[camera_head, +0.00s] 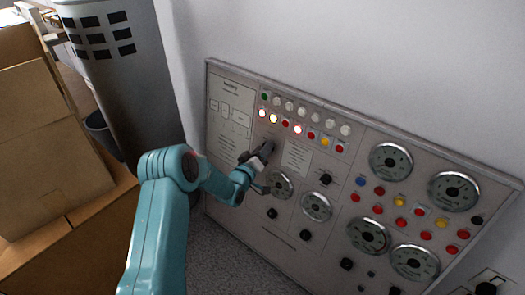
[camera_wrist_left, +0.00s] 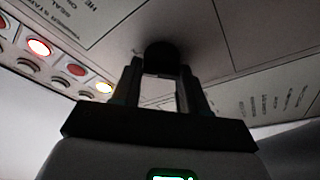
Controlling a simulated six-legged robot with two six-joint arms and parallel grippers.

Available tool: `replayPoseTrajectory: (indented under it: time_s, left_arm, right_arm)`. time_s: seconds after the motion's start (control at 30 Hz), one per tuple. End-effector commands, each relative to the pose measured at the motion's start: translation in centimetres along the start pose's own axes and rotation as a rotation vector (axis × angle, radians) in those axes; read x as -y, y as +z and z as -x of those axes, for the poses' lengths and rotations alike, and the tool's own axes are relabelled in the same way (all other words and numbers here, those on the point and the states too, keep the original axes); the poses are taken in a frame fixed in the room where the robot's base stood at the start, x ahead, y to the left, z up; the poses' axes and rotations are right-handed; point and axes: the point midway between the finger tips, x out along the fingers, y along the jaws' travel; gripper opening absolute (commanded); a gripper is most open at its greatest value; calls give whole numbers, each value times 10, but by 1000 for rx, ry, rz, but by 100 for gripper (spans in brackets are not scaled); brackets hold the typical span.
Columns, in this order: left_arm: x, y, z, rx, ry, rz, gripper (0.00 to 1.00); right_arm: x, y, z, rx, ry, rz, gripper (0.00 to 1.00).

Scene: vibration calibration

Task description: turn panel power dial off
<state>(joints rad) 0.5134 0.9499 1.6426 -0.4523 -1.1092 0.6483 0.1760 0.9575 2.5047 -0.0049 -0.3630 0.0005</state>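The grey control panel (camera_head: 232,141) leans against the white wall in the head view. My left gripper (camera_head: 266,149) is at the panel's upper left part, below the row of lit lamps. In the left wrist view a round black dial (camera_wrist_left: 161,54) sits on the panel straight ahead of my left gripper (camera_wrist_left: 161,66). The two fingers stand apart, one on each side of the dial, with thin gaps seeming to show between them and it. In the head view the gripper hides this dial. My right gripper is not in view.
Lit and unlit lamps (camera_head: 297,129) line the panel above the gripper. Round gauges (camera_head: 279,185) and black knobs (camera_head: 325,179) lie to its right and below. Cardboard boxes (camera_head: 50,140) and a grey bin (camera_head: 125,70) stand at the left.

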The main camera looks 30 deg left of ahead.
Motion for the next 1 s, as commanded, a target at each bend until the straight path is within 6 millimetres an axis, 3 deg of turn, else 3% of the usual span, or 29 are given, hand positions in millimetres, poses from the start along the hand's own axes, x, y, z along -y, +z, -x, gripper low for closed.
replayPoseTrajectory:
  time_s: [0.47,1.0]
  left_arm:
    - [0,1,0,1,-35,127,13]
    - [1,2,0,0,-172,602,13]
  right_arm:
    - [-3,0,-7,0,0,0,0]
    - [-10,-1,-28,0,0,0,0]
